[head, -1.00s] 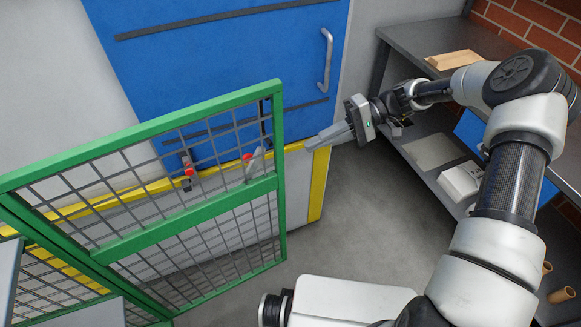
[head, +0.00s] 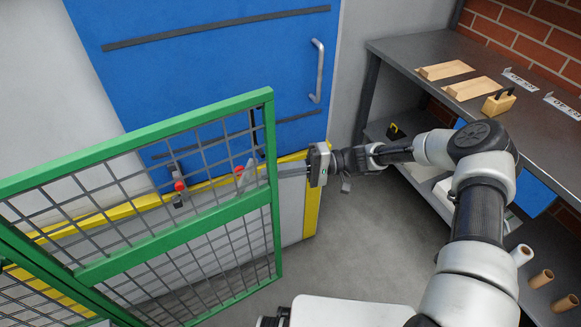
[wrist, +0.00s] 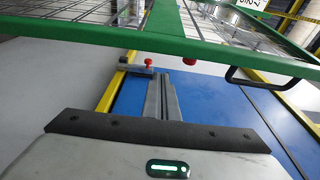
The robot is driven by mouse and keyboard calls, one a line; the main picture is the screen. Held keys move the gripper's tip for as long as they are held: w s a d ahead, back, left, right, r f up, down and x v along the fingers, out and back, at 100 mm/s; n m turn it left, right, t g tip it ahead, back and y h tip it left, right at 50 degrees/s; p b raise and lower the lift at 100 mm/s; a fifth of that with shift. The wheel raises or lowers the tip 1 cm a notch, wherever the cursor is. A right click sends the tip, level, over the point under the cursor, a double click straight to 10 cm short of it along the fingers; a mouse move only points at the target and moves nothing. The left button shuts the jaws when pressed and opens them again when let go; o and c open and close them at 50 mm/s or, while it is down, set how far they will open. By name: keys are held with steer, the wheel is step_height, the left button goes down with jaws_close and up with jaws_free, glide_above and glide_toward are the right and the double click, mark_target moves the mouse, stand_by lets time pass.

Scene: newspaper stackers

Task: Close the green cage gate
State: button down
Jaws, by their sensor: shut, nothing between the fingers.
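The green gate (head: 273,150) is a green frame with grey wire mesh, standing upright in front of the blue panel in the head view. Its free vertical edge is on the right. In the wrist view its green bar (wrist: 90,36) crosses above my fingers, with a black handle (wrist: 262,82) at right. My gripper (head: 284,172) is just right of the free edge, fingers pointing left at it. The shut, empty fingers also show in the wrist view (wrist: 161,92). I cannot tell whether the tips touch the frame.
A blue panel (head: 215,75) with a grey handle (head: 317,72) is behind the gate. Red knobs (head: 180,186) show through the mesh. A grey workbench (head: 400,60) with wooden blocks stands at right. Grey floor (head: 350,245) is clear between gate and bench.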

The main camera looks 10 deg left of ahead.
steer(key=shift+s+d, duration=1.2)
steer(key=shift+d, duration=0.05)
steer(key=shift+s, duration=0.15)
